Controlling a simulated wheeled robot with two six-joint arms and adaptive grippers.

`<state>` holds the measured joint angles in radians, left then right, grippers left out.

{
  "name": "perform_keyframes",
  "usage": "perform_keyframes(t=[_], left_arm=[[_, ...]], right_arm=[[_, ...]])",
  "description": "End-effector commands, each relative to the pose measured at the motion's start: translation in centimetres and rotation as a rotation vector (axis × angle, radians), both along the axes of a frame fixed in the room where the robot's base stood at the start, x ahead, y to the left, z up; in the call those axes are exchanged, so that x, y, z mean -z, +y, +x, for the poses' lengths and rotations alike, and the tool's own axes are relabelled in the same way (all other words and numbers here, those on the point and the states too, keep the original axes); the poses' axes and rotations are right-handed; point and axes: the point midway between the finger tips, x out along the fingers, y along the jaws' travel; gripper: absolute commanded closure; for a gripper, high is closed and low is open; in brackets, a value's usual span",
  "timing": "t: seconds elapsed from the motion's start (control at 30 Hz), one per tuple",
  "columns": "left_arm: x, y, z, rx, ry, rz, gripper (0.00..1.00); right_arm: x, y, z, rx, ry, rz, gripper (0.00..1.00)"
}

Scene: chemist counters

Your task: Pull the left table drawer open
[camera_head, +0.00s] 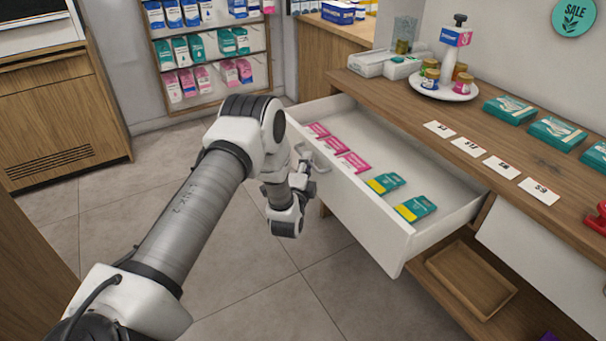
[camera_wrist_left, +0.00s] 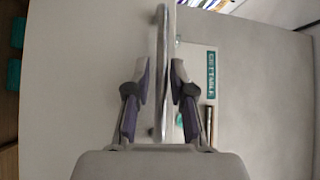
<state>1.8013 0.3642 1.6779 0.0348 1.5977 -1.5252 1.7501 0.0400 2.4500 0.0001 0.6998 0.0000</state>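The left table drawer (camera_head: 345,200) is pulled well out from under the wooden counter (camera_head: 500,145). Its white front faces my left arm. Its metal handle (camera_wrist_left: 160,60) runs between the fingers of my left gripper (camera_wrist_left: 161,80) in the left wrist view. The fingers are close in on both sides of the bar and look shut on it. In the head view my left gripper (camera_head: 305,170) is at the drawer front, partly hidden by my wrist. My right gripper is in neither view.
Pink boxes (camera_head: 353,162) and teal-yellow boxes (camera_head: 415,208) lie inside the drawer. A wooden tray (camera_head: 470,280) sits on the lower shelf. A white plate with jars (camera_head: 445,90) stands on the counter. The tiled floor (camera_head: 300,290) before the drawer is clear.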

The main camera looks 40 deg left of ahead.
Motion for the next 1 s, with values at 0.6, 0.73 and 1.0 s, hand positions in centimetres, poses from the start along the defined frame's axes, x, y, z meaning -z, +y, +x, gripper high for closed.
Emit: perform_keyframes(t=[0.6, 0.73, 1.0], left_arm=[[1.5, -4.3, -9.8, 0.002, 0.002, 0.000, 0.77], [1.4, -4.2, -9.8, 0.002, 0.002, 0.000, 0.77], [1.4, -4.2, -9.8, 0.001, 0.001, 0.000, 0.77]], right_arm=[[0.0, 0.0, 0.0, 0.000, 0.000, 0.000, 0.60], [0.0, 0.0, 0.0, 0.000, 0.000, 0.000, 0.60], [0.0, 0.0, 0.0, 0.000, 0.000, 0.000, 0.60]])
